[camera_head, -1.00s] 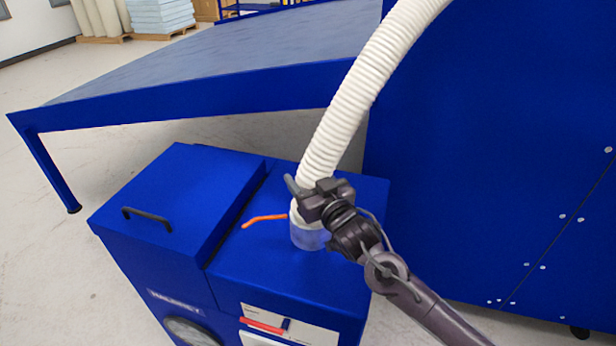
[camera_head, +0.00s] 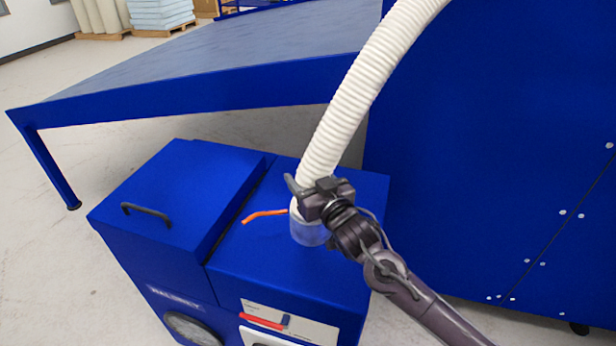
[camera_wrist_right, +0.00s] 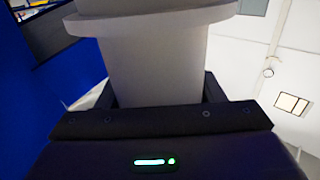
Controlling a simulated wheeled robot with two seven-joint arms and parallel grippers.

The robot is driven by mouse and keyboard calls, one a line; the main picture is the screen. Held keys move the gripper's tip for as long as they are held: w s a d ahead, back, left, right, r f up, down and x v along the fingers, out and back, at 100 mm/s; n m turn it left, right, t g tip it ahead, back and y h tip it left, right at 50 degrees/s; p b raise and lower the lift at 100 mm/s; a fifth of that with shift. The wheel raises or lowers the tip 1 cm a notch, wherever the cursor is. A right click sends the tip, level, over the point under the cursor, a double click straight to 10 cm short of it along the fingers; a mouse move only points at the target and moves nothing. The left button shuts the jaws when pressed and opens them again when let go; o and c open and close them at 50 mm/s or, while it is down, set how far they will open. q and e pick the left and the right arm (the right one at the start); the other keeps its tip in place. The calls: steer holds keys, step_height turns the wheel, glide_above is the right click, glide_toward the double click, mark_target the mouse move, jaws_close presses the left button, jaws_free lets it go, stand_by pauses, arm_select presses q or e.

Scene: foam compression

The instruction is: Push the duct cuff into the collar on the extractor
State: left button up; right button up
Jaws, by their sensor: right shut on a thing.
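The white ribbed duct (camera_head: 350,100) comes down from the upper right to the blue extractor (camera_head: 280,270). Its white cuff (camera_head: 297,208) is at the clear collar (camera_head: 308,233) on the extractor's top. The cuff's lower end appears to sit in the collar's mouth; how deep is hard to tell because my gripper covers part of it. My right gripper (camera_head: 308,195) is shut on the cuff just above the collar. In the right wrist view the pale cuff (camera_wrist_right: 155,65) fills the space between the fingers. My left gripper is not in view.
An orange lever (camera_head: 264,215) sticks out left of the collar. A black handle (camera_head: 146,213) is on the extractor's left lid. A large blue panel (camera_head: 500,130) stands close on the right, and a sloping blue table (camera_head: 220,65) lies behind.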

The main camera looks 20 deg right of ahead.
steer(key=shift+f, duration=0.35)
stand_by(0.7)
steer(key=o, duration=1.2)
